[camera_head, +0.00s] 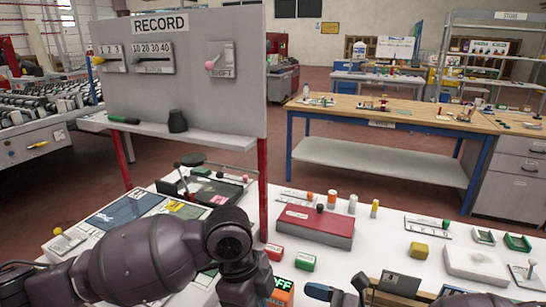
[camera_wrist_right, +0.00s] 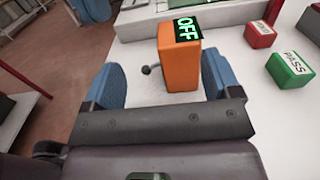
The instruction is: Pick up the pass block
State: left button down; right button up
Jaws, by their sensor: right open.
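The pass block is a small green block with a white PASS label; it lies on the white table at the right of the right wrist view (camera_wrist_right: 290,69). In the head view it is the green block (camera_head: 304,262) near the front. My right gripper (camera_wrist_right: 162,64) is open, its blue fingers spread left and right of an orange block marked OFF (camera_wrist_right: 180,60). The pass block is outside the fingers, to the right of the right one. In the head view my left arm comes in from the left and bends down; its gripper is not visible.
A red labelled block (camera_wrist_right: 260,35) lies behind the pass block. A red box (camera_head: 314,226) stands behind both on the white table, with small bottles beyond it. The grey RECORD panel (camera_head: 185,90) rises at the left on red posts. A yellow block (camera_head: 418,250) lies to the right.

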aim_at(306, 262)
jog(key=k+j, duration=0.25)
jog(key=k, duration=0.2)
jog(key=k+j, duration=0.3)
jog(key=k, duration=0.1)
